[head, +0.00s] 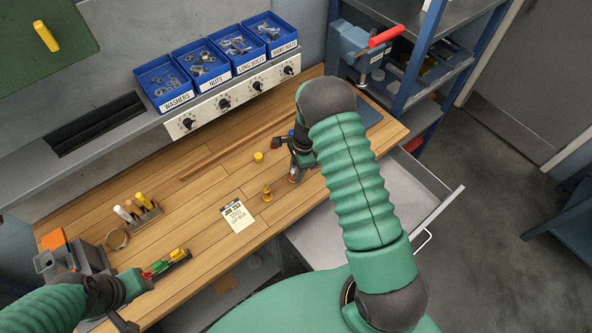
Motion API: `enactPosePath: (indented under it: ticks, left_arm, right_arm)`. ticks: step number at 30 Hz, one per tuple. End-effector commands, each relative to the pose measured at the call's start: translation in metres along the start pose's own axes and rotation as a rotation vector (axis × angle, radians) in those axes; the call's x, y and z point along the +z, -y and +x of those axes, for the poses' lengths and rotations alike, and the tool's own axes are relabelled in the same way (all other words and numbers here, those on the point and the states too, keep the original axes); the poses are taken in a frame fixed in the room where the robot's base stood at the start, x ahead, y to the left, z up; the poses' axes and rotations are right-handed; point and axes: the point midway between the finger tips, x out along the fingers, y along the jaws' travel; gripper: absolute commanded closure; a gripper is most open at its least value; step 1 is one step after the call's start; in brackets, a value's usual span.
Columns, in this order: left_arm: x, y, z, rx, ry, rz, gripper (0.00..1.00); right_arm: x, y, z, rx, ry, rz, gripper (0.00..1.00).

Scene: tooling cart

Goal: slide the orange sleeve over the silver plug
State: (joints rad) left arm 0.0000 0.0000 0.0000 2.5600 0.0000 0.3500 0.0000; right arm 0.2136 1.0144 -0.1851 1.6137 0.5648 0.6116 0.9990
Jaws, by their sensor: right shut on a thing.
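My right gripper (290,172) is low over the right part of the wooden bench, partly behind my own arm. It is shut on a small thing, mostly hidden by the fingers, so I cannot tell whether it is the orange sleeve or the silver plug. A small brass-orange piece (267,193) stands upright on the bench left of and nearer than this gripper. A short yellow cylinder (258,156) stands further back. I cannot clearly pick out the silver plug. My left gripper (124,317) is at the bench's front left, its fingers too unclear to judge.
Blue bins (167,84) stand on the ledge behind the bench. A paper card (238,215) lies mid-bench. A peg rack (137,218), a ring (117,238) and a grey holder (90,258) are at left. An open drawer (412,182) juts out at right.

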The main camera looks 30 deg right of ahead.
Motion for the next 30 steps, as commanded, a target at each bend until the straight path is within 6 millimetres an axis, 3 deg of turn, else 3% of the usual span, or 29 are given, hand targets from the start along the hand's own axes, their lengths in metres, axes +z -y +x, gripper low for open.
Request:
enactPosePath:
  ticks: [5, 6, 11, 18, 23, 30]
  left_arm:
    - [-0.0001, 0.0000, -0.0003, 0.000, 0.000, 0.000, 0.64]
    - [-0.0001, 0.0000, -0.0003, 0.000, 0.000, 0.000, 0.64]
    - [-0.0001, 0.0000, -0.0003, 0.000, 0.000, 0.000, 0.64]
    - [-0.0001, 0.0000, -0.0003, 0.000, 0.000, 0.000, 0.64]
    - [-0.0001, 0.0000, -0.0003, 0.000, 0.000, 0.000, 0.64]
    - [-0.0001, 0.0000, -0.0002, 0.000, 0.000, 0.000, 0.64]
  right_arm:
    - [0.0001, -0.0001, -0.0003, 0.000, 0.000, 0.000, 1.00]
    - [0.0000, -0.0001, -0.0003, 0.000, 0.000, 0.000, 0.68]
    - [0.0001, -0.0001, -0.0003, 0.000, 0.000, 0.000, 0.47]
    - [0.0001, 0.0000, -0.0002, 0.000, 0.000, 0.000, 0.45]
    - [0.0001, -0.0001, -0.0002, 0.000, 0.000, 0.000, 0.24]
    - [0.0001, -0.0001, -0.0002, 0.000, 0.000, 0.000, 0.24]
